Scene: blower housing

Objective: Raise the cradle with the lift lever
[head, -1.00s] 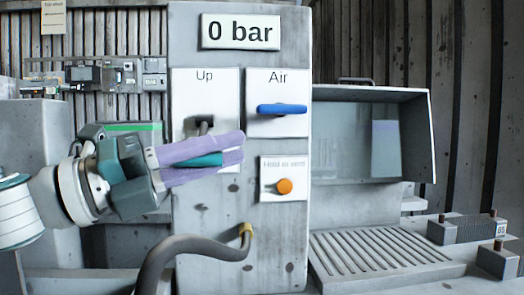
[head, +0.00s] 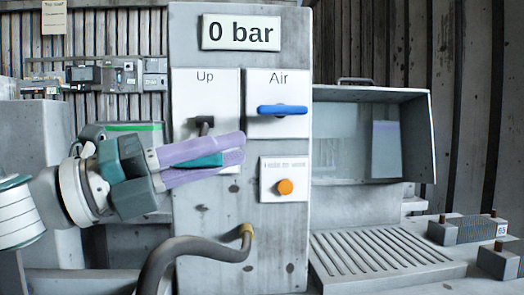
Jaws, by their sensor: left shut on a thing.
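The lift lever sits on the panel plate marked "Up". Its dark pivot (head: 205,125) shows just above my fingers, and a teal handle (head: 205,161) lies between them. My left gripper (head: 242,148) comes in from the left, its two purple fingers pointing right and slightly up. It is shut on the teal handle. The fingers hide part of the lever and the lower part of the plate. I cannot pick out the cradle with certainty. My right gripper is not in view.
A gauge sign (head: 241,33) reads 0 bar. The blue Air handle (head: 282,110) lies level, right of the fingertips, with an orange knob (head: 285,187) below it. A hose (head: 180,248) bends below my gripper. A slatted tray (head: 440,267) and an open-fronted box (head: 417,135) stand right.

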